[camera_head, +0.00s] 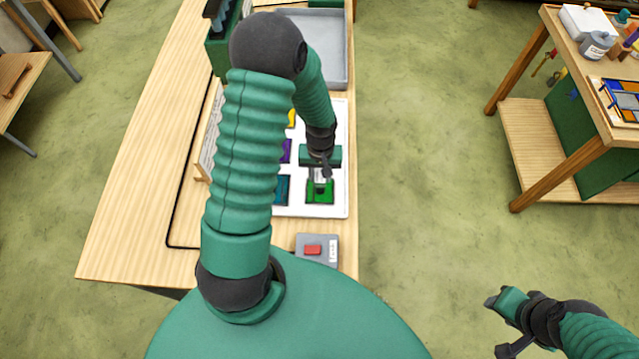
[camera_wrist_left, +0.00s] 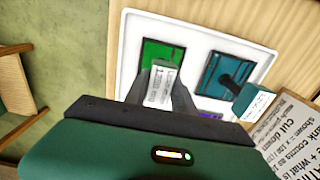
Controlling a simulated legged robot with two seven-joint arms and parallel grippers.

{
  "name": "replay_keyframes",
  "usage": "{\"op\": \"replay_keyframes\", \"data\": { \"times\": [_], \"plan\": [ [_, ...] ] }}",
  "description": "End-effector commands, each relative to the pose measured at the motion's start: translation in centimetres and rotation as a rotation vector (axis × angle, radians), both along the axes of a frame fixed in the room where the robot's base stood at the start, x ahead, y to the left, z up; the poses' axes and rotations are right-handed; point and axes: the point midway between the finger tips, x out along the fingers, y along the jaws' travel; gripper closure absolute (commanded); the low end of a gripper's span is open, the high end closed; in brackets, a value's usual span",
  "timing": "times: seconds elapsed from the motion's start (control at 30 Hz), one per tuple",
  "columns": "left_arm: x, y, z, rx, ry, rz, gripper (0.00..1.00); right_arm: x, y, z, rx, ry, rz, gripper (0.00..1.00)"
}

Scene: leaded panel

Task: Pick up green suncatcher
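The green suncatcher (camera_head: 320,191) lies flat at the near right corner of a white tray (camera_head: 340,205). In the left wrist view the green suncatcher (camera_wrist_left: 163,53) lies beyond my fingers. My left gripper (camera_head: 321,177) is right over it, pointing down. In that wrist view, a white tag (camera_wrist_left: 160,86) shows between the left gripper's dark fingers (camera_wrist_left: 161,72). The fingers hide any handle there, so I cannot tell whether they are shut on it. My right gripper (camera_head: 498,326) hangs over the floor at lower right, open and empty.
A teal suncatcher (camera_wrist_left: 232,73) with a dark knob and tag lies beside the green one. Purple (camera_head: 286,151) and yellow (camera_head: 292,117) pieces are partly hidden by my arm. A grey box with a red button (camera_head: 313,250) sits nearer. A grey bin (camera_head: 335,45) stands behind.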

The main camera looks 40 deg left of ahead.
Motion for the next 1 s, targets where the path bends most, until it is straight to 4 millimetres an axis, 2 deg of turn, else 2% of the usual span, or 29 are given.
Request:
{"op": "replay_keyframes", "data": {
  "times": [0.03,0.2,1.0],
  "plan": [
    [0.0,0.03,-0.01,-0.001,-0.001,0.0,0.79,0.0,-0.02,0.0,0.0,0.0,0.0,0.64],
    [0.02,0.35,-0.11,-0.004,0.0,0.001,1.0,-0.01,-0.02,0.0,0.0,0.0,-0.001,0.64],
    [0.01,0.35,-0.11,-0.004,0.0,0.001,1.0,0.0,-0.02,0.0,0.0,0.0,-0.001,0.64]
  ]
}}
